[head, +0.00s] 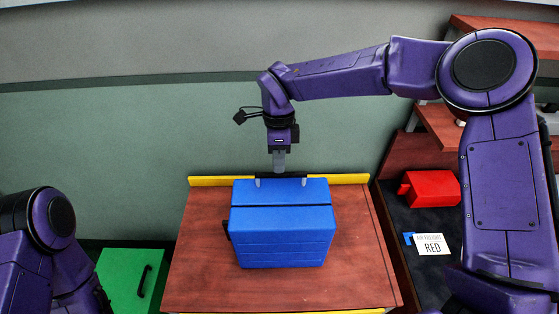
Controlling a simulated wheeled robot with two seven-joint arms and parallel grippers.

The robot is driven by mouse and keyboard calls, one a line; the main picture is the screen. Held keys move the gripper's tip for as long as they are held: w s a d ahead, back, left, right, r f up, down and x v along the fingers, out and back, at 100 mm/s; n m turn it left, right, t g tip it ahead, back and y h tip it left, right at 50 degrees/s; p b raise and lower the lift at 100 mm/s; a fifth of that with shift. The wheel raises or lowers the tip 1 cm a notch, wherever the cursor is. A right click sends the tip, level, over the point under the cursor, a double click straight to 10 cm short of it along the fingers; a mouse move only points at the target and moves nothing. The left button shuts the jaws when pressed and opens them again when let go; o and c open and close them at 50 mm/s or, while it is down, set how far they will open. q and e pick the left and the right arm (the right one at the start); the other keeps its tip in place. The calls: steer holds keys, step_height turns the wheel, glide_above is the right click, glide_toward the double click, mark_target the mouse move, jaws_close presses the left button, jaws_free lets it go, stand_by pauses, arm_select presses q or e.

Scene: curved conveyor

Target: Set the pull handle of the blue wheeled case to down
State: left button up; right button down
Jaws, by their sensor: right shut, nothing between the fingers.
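The blue wheeled case (284,240) stands on a reddish-brown wooden surface in the middle of the head view. Its pull handle (293,175) is a dark bar along the far edge of the case's top, with short pale posts below it. The bar sits only a little above the top. My right gripper (279,169) points down onto the handle from above, shut, with nothing seen between its fingers. Its tip appears to be at or just behind the bar; I cannot tell whether it touches. My left arm shows at the lower left, but its gripper is out of view.
The wooden surface (200,245) has yellow edge strips at back and front. A green case (127,280) lies at the lower left. At the right, a red case (432,188) and a card reading RED (433,244) lie on a dark surface. Bare wood flanks the blue case.

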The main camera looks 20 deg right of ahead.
steer(key=c, duration=1.1)
jaws_free()
step_height(320, 180, up, 10)
steer(key=w+b, duration=0.2)
steer(key=shift+d+r, duration=0.2)
steer(key=shift+d, duration=0.1)
